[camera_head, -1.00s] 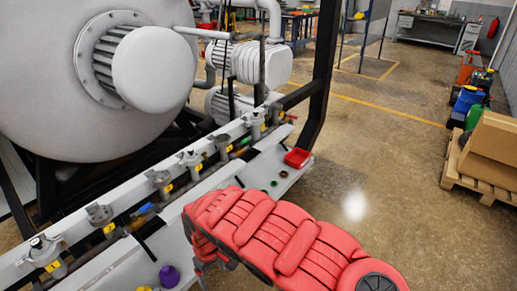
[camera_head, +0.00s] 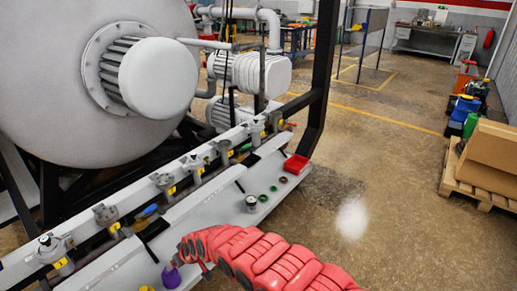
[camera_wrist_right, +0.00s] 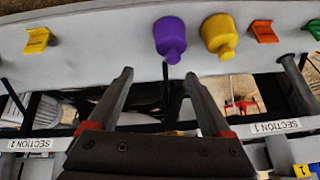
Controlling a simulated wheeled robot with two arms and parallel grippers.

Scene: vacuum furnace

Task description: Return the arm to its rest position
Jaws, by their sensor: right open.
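My right arm, in red covers (camera_head: 250,255), reaches in from the bottom edge of the head view, over the floor and the near end of the long grey shelf. My right gripper (camera_wrist_right: 158,78) shows in the wrist view with its two dark fingers apart and nothing between them. A purple knob-like piece (camera_wrist_right: 170,38) and a yellow one (camera_wrist_right: 219,35) sit on the grey ledge beyond the fingertips. The purple piece also shows in the head view (camera_head: 170,277), just left of the arm's end. My left gripper is not in view.
The large grey furnace (camera_head: 75,80) fills the left, with a row of valves (camera_head: 194,168) along its rail. Boxes on a pallet (camera_head: 490,187) stand right. The middle floor is clear.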

